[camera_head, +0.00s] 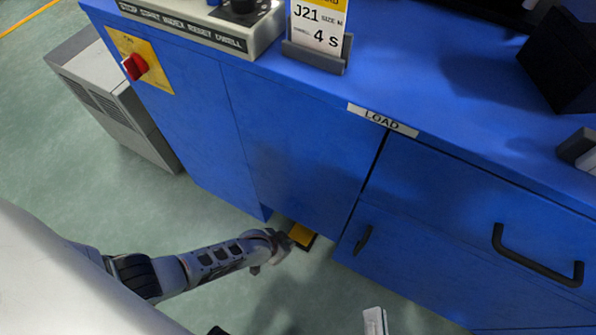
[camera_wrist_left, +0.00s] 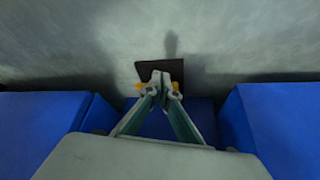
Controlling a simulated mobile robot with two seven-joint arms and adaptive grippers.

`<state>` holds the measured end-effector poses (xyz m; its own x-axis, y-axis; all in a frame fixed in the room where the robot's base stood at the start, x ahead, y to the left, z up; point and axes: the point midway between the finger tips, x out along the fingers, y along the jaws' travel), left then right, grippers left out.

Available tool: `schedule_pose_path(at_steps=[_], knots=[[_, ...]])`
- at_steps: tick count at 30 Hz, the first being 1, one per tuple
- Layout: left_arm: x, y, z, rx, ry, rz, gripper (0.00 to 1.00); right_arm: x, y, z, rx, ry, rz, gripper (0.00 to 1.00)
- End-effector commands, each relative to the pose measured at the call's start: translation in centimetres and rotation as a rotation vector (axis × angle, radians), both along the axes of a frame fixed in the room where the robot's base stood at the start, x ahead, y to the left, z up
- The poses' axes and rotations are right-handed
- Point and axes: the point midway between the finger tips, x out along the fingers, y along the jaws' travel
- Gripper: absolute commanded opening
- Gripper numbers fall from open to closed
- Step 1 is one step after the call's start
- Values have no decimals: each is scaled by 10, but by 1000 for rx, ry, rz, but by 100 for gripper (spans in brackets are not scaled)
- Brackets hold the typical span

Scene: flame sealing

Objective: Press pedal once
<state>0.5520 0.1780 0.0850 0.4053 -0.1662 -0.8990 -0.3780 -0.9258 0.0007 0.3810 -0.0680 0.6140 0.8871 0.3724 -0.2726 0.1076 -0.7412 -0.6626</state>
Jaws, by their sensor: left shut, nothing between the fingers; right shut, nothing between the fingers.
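A yellow pedal (camera_head: 302,235) on a dark base sits on the floor in a recess under the blue cabinet. My left gripper (camera_head: 283,245) is beside it, just to its left in the head view. In the left wrist view the fingers (camera_wrist_left: 160,80) are shut and empty. They point at the pedal, and its yellow (camera_wrist_left: 174,87) shows on both sides of the fingertips. They cover the pedal's middle. I cannot tell whether they touch it. My right gripper is not recognizable in either view.
The blue cabinet (camera_head: 300,150) has a red switch (camera_head: 135,67), a "LOAD" label (camera_head: 382,120) and a drawer handle (camera_head: 540,262). Its walls flank the recess in the left wrist view. A grey vented box (camera_head: 110,100) stands at the left. The green floor in front is mostly clear.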

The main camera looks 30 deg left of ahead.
Motion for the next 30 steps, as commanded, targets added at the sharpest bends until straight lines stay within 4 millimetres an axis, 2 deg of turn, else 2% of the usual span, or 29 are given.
schedule_pose_path(at_steps=[8,14,30], knots=[[-4,1,-2,2,5,0,0,-1,0,-2,0,4,0,0],[-8,2,8,-1,4,1,0,-1,0,-2,0,4,0,0],[-32,13,64,0,3,0,0,-1,0,-2,0,3,0,0]])
